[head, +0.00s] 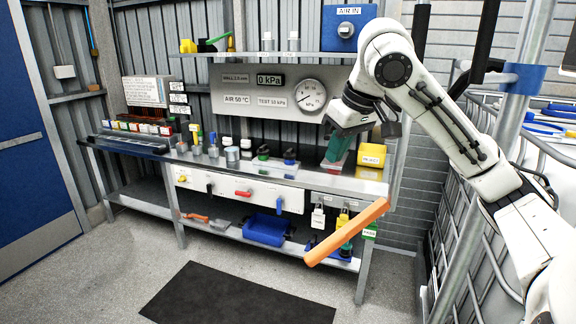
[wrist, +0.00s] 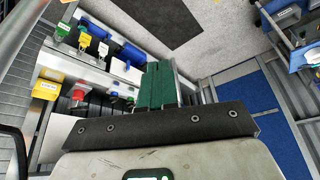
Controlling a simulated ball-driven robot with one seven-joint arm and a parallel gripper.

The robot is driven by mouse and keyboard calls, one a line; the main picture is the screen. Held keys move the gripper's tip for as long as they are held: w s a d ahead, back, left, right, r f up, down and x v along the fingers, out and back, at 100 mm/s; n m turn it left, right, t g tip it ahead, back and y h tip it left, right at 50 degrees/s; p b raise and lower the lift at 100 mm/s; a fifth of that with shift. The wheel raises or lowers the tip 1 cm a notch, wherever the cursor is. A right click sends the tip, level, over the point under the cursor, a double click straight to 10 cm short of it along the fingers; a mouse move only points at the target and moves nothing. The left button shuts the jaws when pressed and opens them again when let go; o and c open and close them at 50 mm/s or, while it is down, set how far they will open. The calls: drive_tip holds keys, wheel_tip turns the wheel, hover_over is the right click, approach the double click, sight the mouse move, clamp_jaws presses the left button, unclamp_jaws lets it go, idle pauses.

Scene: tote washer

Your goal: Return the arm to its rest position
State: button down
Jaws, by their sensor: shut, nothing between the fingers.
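My gripper (head: 336,160) hangs over the right end of the workbench (head: 330,178) in the head view, below my bent white arm. Its green fingers point down and to the left. In the wrist view the green fingers of my gripper (wrist: 160,84) lie side by side, shut with nothing between them. The head view does not clearly show whether the fingertips touch the bench or anything on it.
A yellow bin (head: 371,157) stands close to the right of my gripper. An orange bar (head: 347,232) slants in front of the bench. A grey post (head: 478,200) and a wire cage (head: 540,165) stand at the right. The floor around the dark mat (head: 235,297) is clear.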

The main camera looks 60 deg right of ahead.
drive_tip(key=w+a+f+n+t+y+b, duration=0.25)
drive_tip(key=w+a+f+t+y, duration=0.25)
drive_tip(key=w+a+f, duration=1.2)
drive_tip(key=s+a+f+g+b, duration=0.1)
drive_tip(key=s+a+f, duration=0.25)
drive_tip(key=f, duration=0.45)
drive_tip(key=s+a+f+g, duration=0.2)
drive_tip(key=a+f, duration=0.3)
drive_tip(key=f, duration=0.3)
drive_tip(key=s+a+f+g+b, duration=0.1)
drive_tip(key=s+a+f, duration=0.1)
drive_tip(key=a+f, duration=0.35)
drive_tip(key=s+d+f+n+g+h, duration=0.1)
drive_tip(key=s+f+g, duration=0.1)
drive_tip(key=s+f, duration=0.4)
drive_tip(key=s+d+f+n+g+h, duration=0.1)
drive_tip(key=s+f+g+h, duration=0.1)
drive_tip(key=s+f, duration=0.4)
drive_tip(key=s, duration=0.5)
drive_tip(key=shift+f+b, duration=0.3)
drive_tip(key=shift+f, duration=0.05)
